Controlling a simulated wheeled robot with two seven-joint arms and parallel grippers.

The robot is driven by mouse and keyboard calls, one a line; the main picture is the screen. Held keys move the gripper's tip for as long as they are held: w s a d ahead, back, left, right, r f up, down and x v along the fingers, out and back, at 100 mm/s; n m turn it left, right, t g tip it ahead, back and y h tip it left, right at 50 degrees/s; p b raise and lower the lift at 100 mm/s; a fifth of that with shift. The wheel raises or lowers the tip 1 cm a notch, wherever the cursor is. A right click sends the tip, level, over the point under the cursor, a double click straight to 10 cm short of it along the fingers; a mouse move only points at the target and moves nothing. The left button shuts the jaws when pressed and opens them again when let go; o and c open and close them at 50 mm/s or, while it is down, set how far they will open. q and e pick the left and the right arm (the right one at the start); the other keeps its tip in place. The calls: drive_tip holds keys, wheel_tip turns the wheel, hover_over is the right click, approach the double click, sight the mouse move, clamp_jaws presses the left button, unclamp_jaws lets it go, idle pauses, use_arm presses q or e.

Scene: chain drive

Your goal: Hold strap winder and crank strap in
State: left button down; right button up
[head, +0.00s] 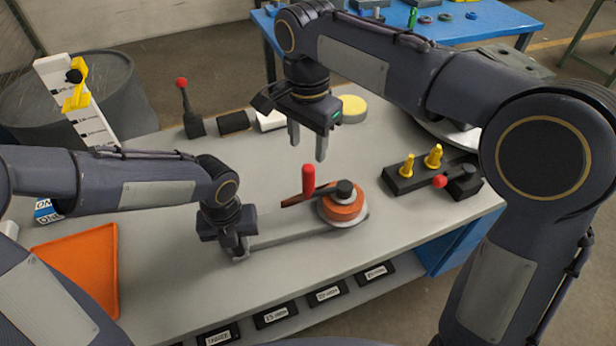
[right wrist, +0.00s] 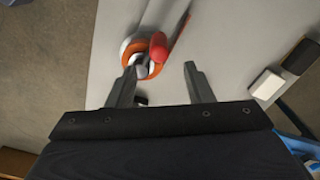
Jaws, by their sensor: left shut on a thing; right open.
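The strap winder stands on the grey bench with an orange strap reel (head: 342,208), a black hub and a crank arm ending in an upright red handle (head: 308,179). A flat grey bar (head: 290,233) runs left from the reel. My left gripper (head: 240,250) is shut on the left end of that bar. My right gripper (head: 307,145) is open and empty, pointing down above and behind the red handle. In the right wrist view the handle (right wrist: 158,47) and reel (right wrist: 137,48) show beyond the open fingers (right wrist: 162,85), nearer the left finger and apart from it.
A black block with yellow pegs and a red-knobbed lever (head: 440,181) stands right of the winder. A red-knobbed lever (head: 194,125) and a yellow disc (head: 353,108) are at the back. An orange tray (head: 85,262) lies front left. Labelled black bins (head: 327,293) line the front.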

sight(308, 179)
wheel_tip(308, 179, down, 11)
drive_tip(key=shift+r, duration=0.15)
clamp_jaws()
idle(0.5)
